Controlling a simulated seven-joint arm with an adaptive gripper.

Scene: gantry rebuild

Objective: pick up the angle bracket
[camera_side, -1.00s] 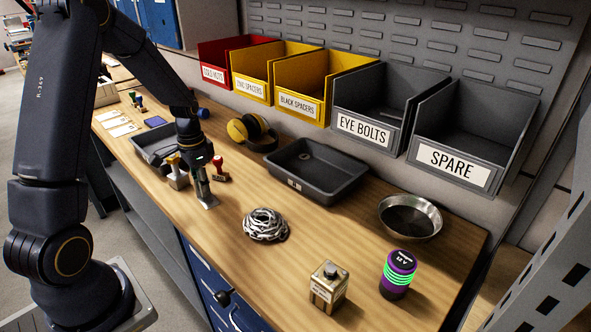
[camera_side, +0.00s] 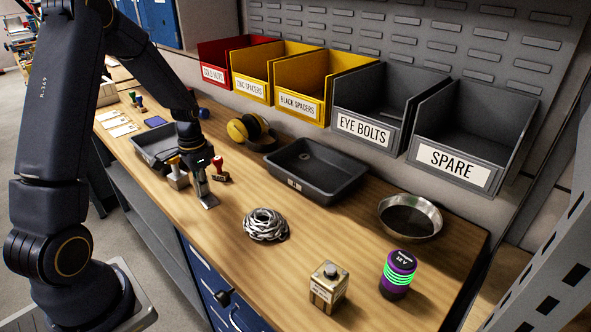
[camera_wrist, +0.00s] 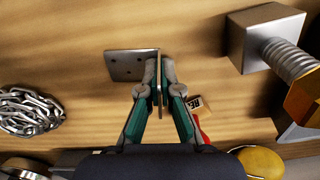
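The angle bracket (camera_wrist: 126,66) is a grey metal piece with a drilled flat flange and an upright plate. In the wrist view the flange points left and the plate stands between my fingers. My gripper (camera_wrist: 159,80) has a fingertip on each side of that plate, closed against it with no clear gap showing. In the side view the bracket (camera_side: 209,201) is on the wooden bench under my gripper (camera_side: 202,188), with its flange low at the bench top. My fingers hide most of the upright plate there.
A metal block with a threaded post (camera_wrist: 262,40) stands close to the right in the wrist view. A red-handled tool (camera_side: 219,168) is near my gripper. A chain pile (camera_side: 265,225) and a dark tray (camera_side: 316,198) lie to the right. The front bench middle is clear.

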